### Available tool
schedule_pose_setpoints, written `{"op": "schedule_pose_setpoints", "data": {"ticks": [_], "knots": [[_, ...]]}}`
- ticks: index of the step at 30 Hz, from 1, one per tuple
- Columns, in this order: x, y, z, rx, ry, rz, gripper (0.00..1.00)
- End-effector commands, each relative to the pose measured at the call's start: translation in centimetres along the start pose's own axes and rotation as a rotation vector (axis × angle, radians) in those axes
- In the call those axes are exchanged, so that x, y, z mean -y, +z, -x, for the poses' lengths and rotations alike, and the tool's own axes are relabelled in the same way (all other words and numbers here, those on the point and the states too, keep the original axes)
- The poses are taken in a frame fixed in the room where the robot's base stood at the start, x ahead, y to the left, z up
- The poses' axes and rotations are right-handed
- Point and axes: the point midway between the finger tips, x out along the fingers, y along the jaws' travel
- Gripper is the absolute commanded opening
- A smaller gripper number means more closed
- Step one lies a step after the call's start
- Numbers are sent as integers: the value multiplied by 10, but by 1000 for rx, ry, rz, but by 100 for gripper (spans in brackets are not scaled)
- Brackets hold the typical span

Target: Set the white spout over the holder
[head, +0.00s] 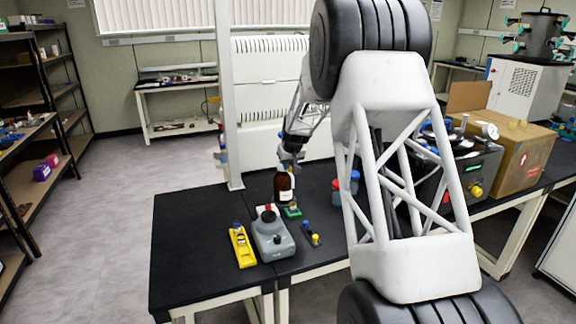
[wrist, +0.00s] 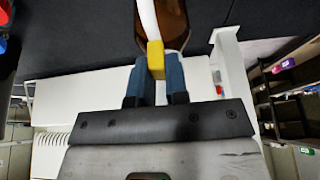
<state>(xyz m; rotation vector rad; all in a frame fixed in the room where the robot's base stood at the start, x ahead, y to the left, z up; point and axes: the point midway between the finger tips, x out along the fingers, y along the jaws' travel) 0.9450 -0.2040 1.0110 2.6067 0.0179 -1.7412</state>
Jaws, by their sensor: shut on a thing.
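The white spout (wrist: 148,18) shows in the wrist view as a pale curved strip with a yellow block (wrist: 155,60) at its lower end. My gripper (wrist: 154,72) has blue fingers and is shut on this yellow block. In the head view my gripper (head: 290,155) is above a brown bottle (head: 284,186) with a white label, and the spout is too small to make out there. The brown bottle (wrist: 178,28) is just beyond the spout in the wrist view. I cannot tell for sure which thing is the holder; a yellow tray-like piece (head: 243,247) lies at the table's left.
A grey device (head: 272,238) with a red part stands beside the yellow piece on the black table (head: 185,240). A green block (head: 292,212) and a small dark piece with yellow (head: 311,234) are nearby. Red- and blue-topped containers (head: 338,192) stand to the right. The table's left end is clear.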

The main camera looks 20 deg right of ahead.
Motion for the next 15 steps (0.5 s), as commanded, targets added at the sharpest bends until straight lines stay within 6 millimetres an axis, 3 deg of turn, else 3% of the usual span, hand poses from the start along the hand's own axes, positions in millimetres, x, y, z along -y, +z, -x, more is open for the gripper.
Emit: {"op": "schedule_pose_setpoints", "data": {"ticks": [10,11,15], "knots": [[-1,0,0,-1,0,3,0],[-1,0,0,-1,0,3,19],[-1,0,0,0,0,2,40]]}}
